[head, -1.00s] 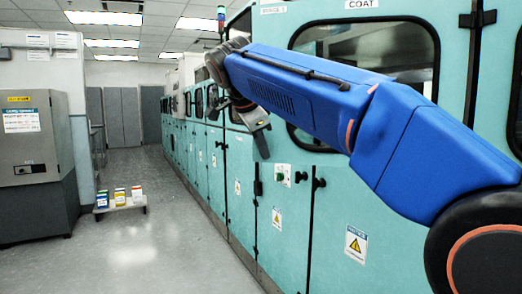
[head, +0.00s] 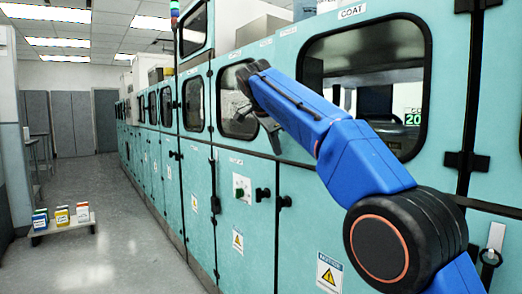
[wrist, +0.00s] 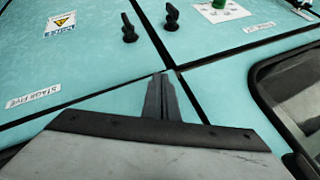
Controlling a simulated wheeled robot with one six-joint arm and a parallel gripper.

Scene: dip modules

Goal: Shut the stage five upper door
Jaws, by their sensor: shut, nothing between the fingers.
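A "STAGE FIVE" label (wrist: 33,97) is on a teal panel in the wrist view, beside a dark seam. I cannot tell which door it names. In the head view a large teal upper door (head: 290,50) marked "COAT" has a dark-framed window, partly covered by my arm. It looks about flush; I cannot tell whether it is ajar. My gripper (head: 272,140) is shut and empty, in front of the teal front near the smaller window. Its closed fingers (wrist: 163,95) are over the panel seams in the wrist view; contact is unclear.
Black knobs (head: 262,194) and a control plate with a green button (head: 241,188) are on the lower panels. Black hinges (head: 466,163) are at the right. A low platform (head: 62,228) with several small boxes stands at the left. The aisle floor (head: 130,240) is clear.

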